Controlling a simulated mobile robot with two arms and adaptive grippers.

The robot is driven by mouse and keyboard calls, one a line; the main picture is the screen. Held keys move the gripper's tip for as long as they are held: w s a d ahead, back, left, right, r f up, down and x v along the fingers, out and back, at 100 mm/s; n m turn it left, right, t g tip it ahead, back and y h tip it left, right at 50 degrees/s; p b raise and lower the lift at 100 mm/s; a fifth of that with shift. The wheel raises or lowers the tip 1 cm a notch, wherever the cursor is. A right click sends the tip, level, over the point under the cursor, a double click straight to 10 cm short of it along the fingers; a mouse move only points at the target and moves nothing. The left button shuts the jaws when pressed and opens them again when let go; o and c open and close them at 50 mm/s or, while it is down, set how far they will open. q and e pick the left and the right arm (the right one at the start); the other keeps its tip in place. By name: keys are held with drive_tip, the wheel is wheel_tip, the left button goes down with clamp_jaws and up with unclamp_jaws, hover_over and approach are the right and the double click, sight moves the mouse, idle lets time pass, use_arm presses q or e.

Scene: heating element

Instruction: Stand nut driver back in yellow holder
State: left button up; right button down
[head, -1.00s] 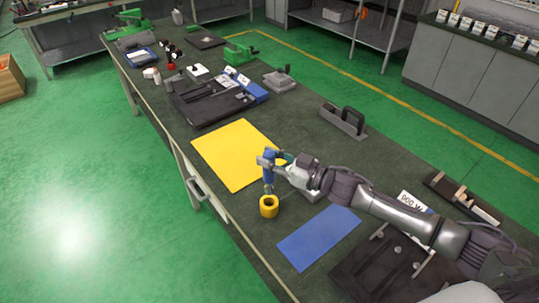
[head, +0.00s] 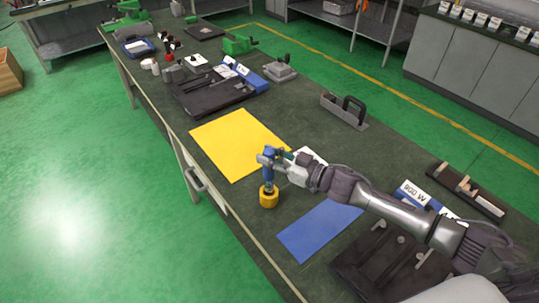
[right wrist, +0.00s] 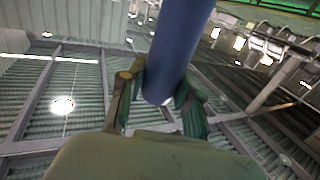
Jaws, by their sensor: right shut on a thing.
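The nut driver, with a blue handle (head: 268,172), stands upright in my right gripper (head: 268,160). The yellow holder (head: 268,198) is a short round piece on the dark bench, directly below the handle. The driver's lower end meets the holder's top and its shaft appears to be inside the opening, though the tip is hidden. In the right wrist view, the blue handle (right wrist: 178,45) is between the two fingers (right wrist: 158,102), which are closed on it. My left gripper is out of view.
A yellow mat (head: 235,145) lies behind the holder and a blue mat (head: 320,228) lies to its front right. The bench's left edge is near.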

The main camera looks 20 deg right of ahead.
sight(274, 173)
drive_tip(key=shift+r+p, duration=0.1)
drive_tip(key=shift+p, duration=0.45)
idle(1.1)
drive_tip(key=shift+f+b, duration=2.2)
drive_tip(key=shift+f, duration=0.85)
drive_tip(key=c, duration=0.7)
unclamp_jaws()
drive_tip(key=shift+s+f, duration=0.1)
drive_tip(key=v, duration=1.2)
